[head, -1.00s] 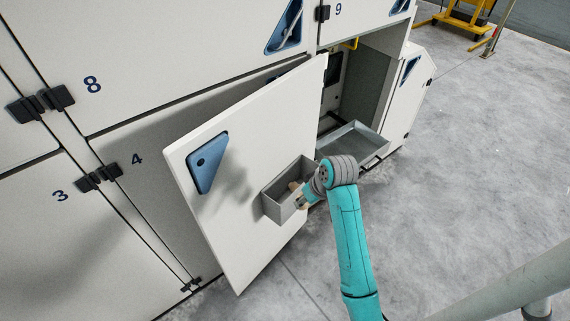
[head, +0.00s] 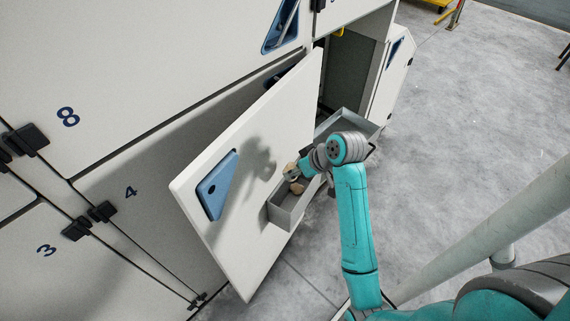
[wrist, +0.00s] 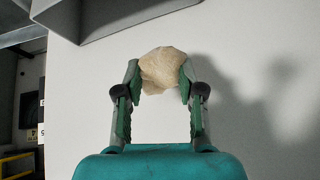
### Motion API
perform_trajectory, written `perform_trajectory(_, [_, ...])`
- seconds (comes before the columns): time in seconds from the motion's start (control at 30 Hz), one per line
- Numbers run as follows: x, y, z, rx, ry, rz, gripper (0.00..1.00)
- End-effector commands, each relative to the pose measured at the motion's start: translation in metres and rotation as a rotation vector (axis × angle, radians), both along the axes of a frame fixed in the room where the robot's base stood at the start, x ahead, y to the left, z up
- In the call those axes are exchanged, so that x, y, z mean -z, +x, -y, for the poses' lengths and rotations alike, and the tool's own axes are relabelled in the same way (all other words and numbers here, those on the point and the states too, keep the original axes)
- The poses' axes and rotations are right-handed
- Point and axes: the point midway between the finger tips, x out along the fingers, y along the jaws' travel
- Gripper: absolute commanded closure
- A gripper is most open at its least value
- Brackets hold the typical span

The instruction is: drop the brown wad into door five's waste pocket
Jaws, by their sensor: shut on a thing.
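The brown wad (wrist: 163,70), pale tan and crumpled, is pinched between the fingertips of my gripper (wrist: 160,80) in the wrist view. In the head view the wad (head: 290,168) shows small at the end of my gripper (head: 294,173), near the upper edge of the waste pocket. This grey open-topped pocket (head: 289,215) is fixed to the inner face of an open white door (head: 240,145); no number shows on it. A small brownish patch (head: 297,188) shows at the pocket; I cannot tell what it is. The pocket's wall (wrist: 110,18) also shows in the wrist view's upper left.
Behind the door is an open cabinet bay with a grey tray (head: 345,120) sticking out. The door carries a blue triangular latch plate (head: 216,186). Closed panels marked 3, 4 and 8 stand to the left. The concrete floor (head: 470,120) to the right is mostly clear.

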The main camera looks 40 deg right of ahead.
Motion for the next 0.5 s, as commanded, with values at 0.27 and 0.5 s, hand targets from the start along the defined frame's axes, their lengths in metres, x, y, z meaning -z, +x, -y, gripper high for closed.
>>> perform_trajectory(0.27, [0.018,0.0,0.0,0.0,0.002,-0.001,0.76])
perform_trajectory(0.5, [0.043,0.0,0.0,0.0,0.002,-0.001,0.76])
